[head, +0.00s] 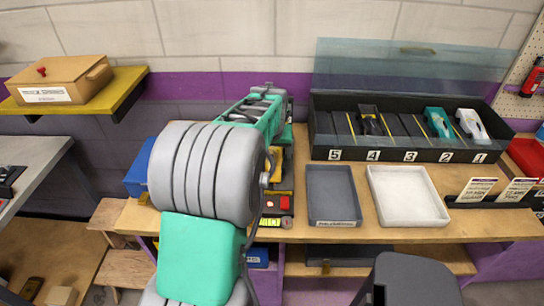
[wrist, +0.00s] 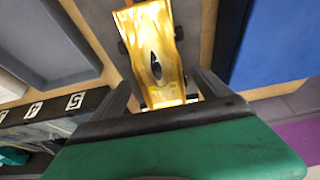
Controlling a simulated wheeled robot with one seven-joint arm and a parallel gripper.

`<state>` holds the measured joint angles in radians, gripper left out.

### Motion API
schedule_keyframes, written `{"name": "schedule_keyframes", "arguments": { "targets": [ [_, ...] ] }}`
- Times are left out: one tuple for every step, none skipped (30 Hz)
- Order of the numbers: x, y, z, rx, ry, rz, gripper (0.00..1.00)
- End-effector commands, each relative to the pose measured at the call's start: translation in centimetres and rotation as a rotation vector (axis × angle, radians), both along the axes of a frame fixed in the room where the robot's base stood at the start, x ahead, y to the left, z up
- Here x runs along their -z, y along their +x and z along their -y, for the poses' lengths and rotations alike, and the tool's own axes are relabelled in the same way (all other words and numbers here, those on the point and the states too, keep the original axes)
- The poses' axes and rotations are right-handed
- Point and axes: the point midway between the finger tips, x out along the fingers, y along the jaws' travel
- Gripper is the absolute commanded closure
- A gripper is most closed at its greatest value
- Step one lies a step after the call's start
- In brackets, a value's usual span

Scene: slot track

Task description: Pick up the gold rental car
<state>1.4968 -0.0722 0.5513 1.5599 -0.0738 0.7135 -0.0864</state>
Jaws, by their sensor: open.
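The gold car (wrist: 156,48) fills the top middle of the wrist view, shiny, with a dark oval on its top and dark wheels at its sides. My gripper (wrist: 160,84) is open, with one dark finger on each side of the car's near end. I cannot tell whether the fingers touch it. In the head view my arm hides most of this spot, and my fingers cannot be made out there.
A black slot box (head: 400,156) numbered 5 to 1 holds a dark car (head: 369,121), a teal car (head: 438,122) and a white car (head: 472,124). A dark tray (head: 332,192) and a white tray (head: 408,194) lie in front. A blue box (head: 140,172) stands left.

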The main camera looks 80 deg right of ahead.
Motion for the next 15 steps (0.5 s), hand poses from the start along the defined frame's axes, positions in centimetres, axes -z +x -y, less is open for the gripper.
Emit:
{"name": "schedule_keyframes", "arguments": {
  "targets": [
    [0.7,0.1,0.3,0.0,0.005,0.0,0.13],
    [1.0,0.1,0.5,0.0,0.002,0.0,0.13],
    [1.4,0.2,0.7,0.0,0.001,0.0,0.13],
    [1.6,0.2,0.8,-0.001,0.001,-0.001,0.13],
    [1.8,0.2,0.8,-0.001,0.0,0.0,0.13],
    [1.9,0.2,0.9,-0.001,-0.002,0.0,0.13],
    [1.9,0.2,0.9,-0.001,-0.002,0.0,0.13],
    [1.9,0.2,0.9,-0.001,-0.002,0.0,0.13],
    [1.9,0.2,0.8,-0.001,-0.002,0.0,0.13],
    [1.9,0.2,0.8,-0.001,-0.002,0.0,0.13],
    [1.9,0.2,0.8,-0.001,-0.002,0.0,0.14],
    [1.9,0.2,0.8,-0.001,-0.002,0.0,0.17],
    [1.9,0.2,0.8,-0.001,-0.002,0.0,0.19],
    [1.9,0.2,0.8,-0.001,-0.001,0.0,0.22],
    [1.9,0.2,0.8,-0.001,-0.001,0.0,0.25]
  ]
}}
